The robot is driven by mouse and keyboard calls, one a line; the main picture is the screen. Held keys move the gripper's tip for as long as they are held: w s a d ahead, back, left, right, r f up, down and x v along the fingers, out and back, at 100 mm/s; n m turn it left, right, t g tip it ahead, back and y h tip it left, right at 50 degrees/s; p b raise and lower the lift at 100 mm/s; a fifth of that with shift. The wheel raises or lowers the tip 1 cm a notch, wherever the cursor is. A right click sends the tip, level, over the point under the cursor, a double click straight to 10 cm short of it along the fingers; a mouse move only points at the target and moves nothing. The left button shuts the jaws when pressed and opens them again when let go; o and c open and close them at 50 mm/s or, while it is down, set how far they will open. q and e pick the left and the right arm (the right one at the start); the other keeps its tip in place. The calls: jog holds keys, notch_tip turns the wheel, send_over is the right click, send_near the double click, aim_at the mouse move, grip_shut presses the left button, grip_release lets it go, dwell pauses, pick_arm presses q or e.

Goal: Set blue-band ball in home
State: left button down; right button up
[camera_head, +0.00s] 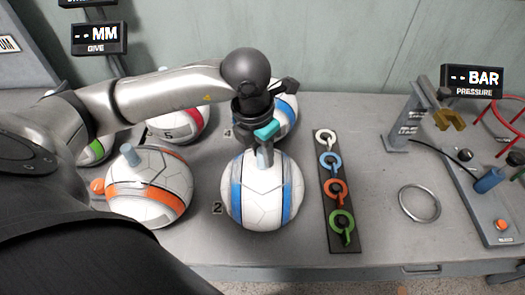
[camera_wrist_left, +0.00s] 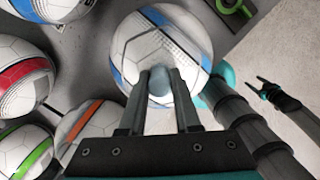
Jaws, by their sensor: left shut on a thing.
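The blue-band ball (camera_head: 255,195) is white with two blue bands and stands beside the table mark "2". My left gripper (camera_head: 265,140) is directly above it, shut on the small grey-blue peg on its top. In the left wrist view the ball (camera_wrist_left: 185,35) lies beyond the two fingers (camera_wrist_left: 160,92), which clasp the peg between them. I cannot tell whether the ball's underside touches the table. A second blue-banded ball (camera_head: 287,112) is behind it, partly hidden by the gripper. At the right of the left wrist view is a dark forked part (camera_wrist_left: 268,88), perhaps my right gripper.
An orange-banded ball (camera_head: 150,195), a red-banded ball (camera_head: 180,125) and a green-banded ball (camera_head: 97,150) stand to the left. A dark strip with coloured rings (camera_head: 334,190) lies right of the held ball. A metal ring (camera_head: 420,203) and a pump (camera_head: 488,180) are farther right.

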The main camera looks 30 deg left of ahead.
pick_arm(q)
jog(key=shift+f+b, duration=0.2)
jog(key=shift+b, duration=0.1)
jog(key=c, duration=0.6)
grip_release()
jog(key=shift+r+p, duration=0.4)
jog(key=shift+p, duration=0.05)
jog(key=r, duration=0.4)
jog(key=s+r, duration=0.1)
jog(key=r, duration=0.2)
jog(key=r+p, duration=0.1)
jog(key=r, duration=0.3)
jog(key=shift+s+a+r, duration=0.2)
jog(key=shift+s+r, duration=0.15)
